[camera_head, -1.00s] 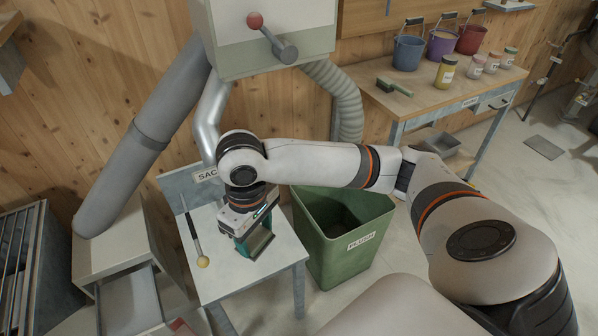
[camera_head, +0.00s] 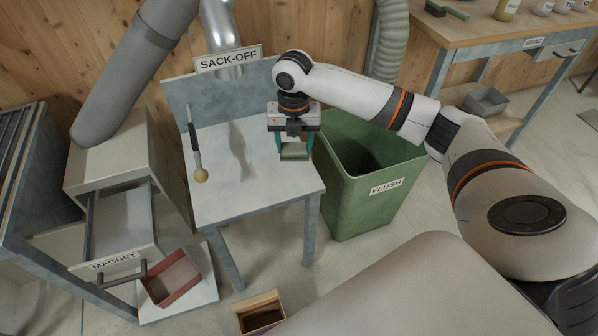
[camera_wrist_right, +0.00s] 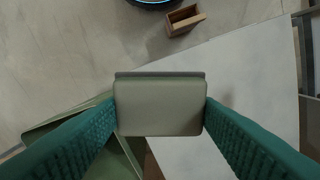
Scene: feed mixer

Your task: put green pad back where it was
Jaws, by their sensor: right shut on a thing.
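My right gripper (camera_head: 294,143) is shut on a grey-green pad (camera_head: 294,153), its teal fingers on either side of it. In the head view it hangs over the right edge of the sack-off table (camera_head: 240,185), beside the green flush bin (camera_head: 350,205). The wrist view shows the pad (camera_wrist_right: 159,105) broad face on between the fingers, with a darker lip on its upper edge. It appears apart from the table top, but the exact height is hard to tell. My left gripper is not in view.
A yellow-tipped stick (camera_head: 196,155) lies at the table's left. The magnet drawer (camera_head: 120,225) stands open further left, near a red tray (camera_head: 172,279). A wooden box (camera_head: 260,313) is on the floor. A green brush (camera_head: 447,10) lies on the back bench. The table's middle is clear.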

